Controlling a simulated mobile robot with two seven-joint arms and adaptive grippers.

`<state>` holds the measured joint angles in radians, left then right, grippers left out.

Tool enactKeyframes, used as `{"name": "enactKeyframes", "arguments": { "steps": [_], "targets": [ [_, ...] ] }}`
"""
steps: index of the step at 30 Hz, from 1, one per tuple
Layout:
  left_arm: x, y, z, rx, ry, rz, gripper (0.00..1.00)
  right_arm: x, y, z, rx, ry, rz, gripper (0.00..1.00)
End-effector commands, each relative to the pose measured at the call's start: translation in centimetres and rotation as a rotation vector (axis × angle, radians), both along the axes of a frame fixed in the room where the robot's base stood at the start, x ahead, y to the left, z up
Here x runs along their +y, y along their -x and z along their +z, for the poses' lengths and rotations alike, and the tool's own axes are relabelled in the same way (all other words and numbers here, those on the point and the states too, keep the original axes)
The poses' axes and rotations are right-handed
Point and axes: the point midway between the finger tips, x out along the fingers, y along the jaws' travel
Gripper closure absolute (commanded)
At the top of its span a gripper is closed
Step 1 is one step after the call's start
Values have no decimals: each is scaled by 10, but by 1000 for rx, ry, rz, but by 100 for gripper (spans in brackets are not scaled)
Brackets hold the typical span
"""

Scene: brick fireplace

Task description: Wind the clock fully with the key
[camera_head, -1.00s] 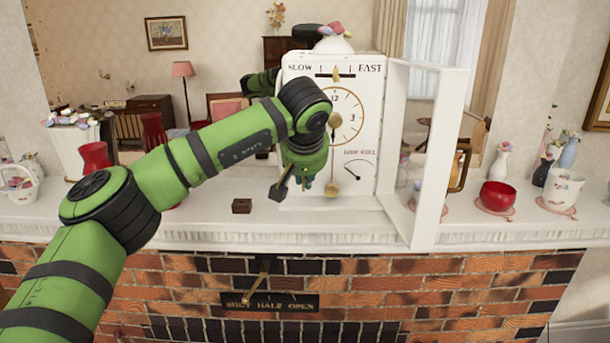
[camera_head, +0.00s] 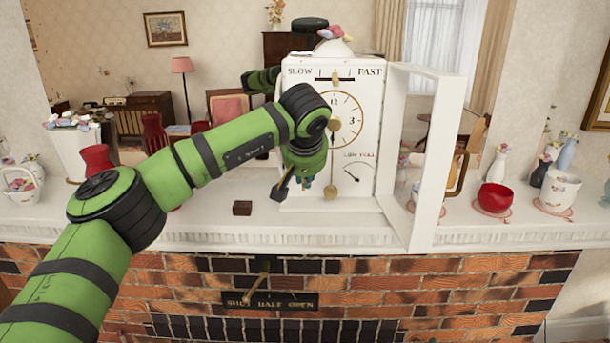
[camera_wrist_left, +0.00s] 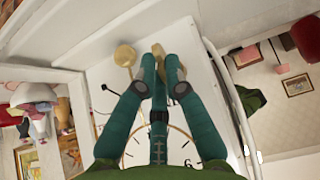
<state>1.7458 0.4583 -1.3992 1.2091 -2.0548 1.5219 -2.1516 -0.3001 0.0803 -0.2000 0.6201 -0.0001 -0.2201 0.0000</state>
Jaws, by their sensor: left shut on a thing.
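The white clock (camera_head: 372,205) stands on the mantel with its white framed door (camera_head: 433,170) swung open to the right. Its dial (camera_head: 348,117), a "LOW FULL" gauge (camera_head: 357,174) and a brass pendulum (camera_head: 331,191) show on the front. My left gripper (camera_head: 300,180) is in front of the clock's lower left. In the left wrist view its teal fingers (camera_wrist_left: 159,65) are closed together on a brass piece (camera_wrist_left: 158,48), likely the key; most of it is hidden. The round pendulum bob (camera_wrist_left: 124,56) is beside the fingers. My right gripper is not in view.
A small brown box (camera_head: 242,208) sits on the mantel left of the clock. A red bowl (camera_head: 495,197), a flowered pot (camera_head: 563,190) and vases stand to the right. A brass lever (camera_head: 262,275) is on the brick front below. Mantel space near the box is clear.

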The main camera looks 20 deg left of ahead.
Motion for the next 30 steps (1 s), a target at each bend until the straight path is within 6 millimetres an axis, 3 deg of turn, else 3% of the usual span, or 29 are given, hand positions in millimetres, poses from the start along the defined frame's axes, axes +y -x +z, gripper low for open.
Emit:
{"name": "enactKeyframes", "arguments": {
  "steps": [10, 12, 19, 30],
  "targets": [
    [-2, -1, 3, 15, -56, -2, 100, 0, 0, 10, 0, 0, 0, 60],
    [-3, -1, 4, 29, -105, -3, 100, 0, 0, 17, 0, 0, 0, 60],
    [-7, -3, -2, 102, -366, 1, 100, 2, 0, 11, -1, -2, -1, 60],
    [-8, -3, -3, 114, -404, -3, 100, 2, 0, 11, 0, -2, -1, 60]
  ]
}}
